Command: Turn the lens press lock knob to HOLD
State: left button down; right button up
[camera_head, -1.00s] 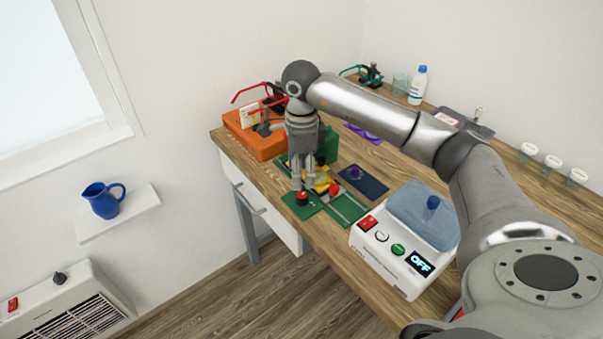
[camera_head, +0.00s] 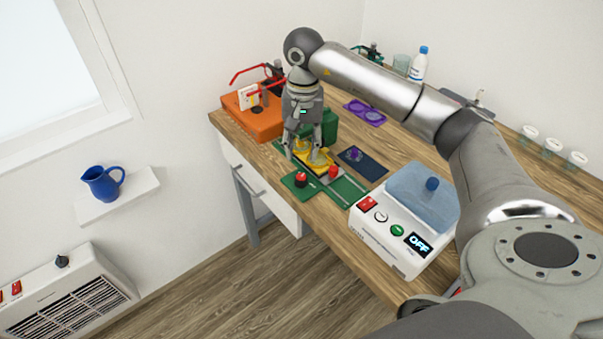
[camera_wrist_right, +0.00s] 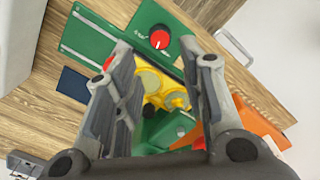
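The lens press (camera_head: 345,190) is a green stand on the bench with yellow round parts (camera_head: 325,157). Its red lock knob (camera_head: 301,179) sits on a green plate at the front. In the right wrist view the knob (camera_wrist_right: 160,39) shows a white pointer mark, with small lettering beside it that I cannot read. My right gripper (camera_head: 303,157) is open and points down over the yellow parts, behind the knob. In the wrist view its fingers (camera_wrist_right: 163,60) are apart with nothing gripped; the knob lies just beyond the fingertips. My left gripper is not in view.
A red ball-topped part (camera_head: 333,172) stands beside the yellow parts. A white machine reading OFF (camera_head: 385,240) is at the right front. An orange box (camera_head: 252,122) is at the left. A dark blue mat (camera_head: 375,165) and purple tray (camera_head: 364,111) lie behind.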

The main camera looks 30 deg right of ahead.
aim_at(301, 177)
notch_tip(301, 177, down, 10)
jog(key=n+p, duration=0.2)
jog(key=n, duration=0.6)
jog(key=shift+r+n+p, duration=0.1)
jog(key=shift+n+p, duration=0.25)
jog(key=shift+n, duration=0.05)
jog(key=shift+c, duration=0.2)
jog(key=c, duration=0.7)
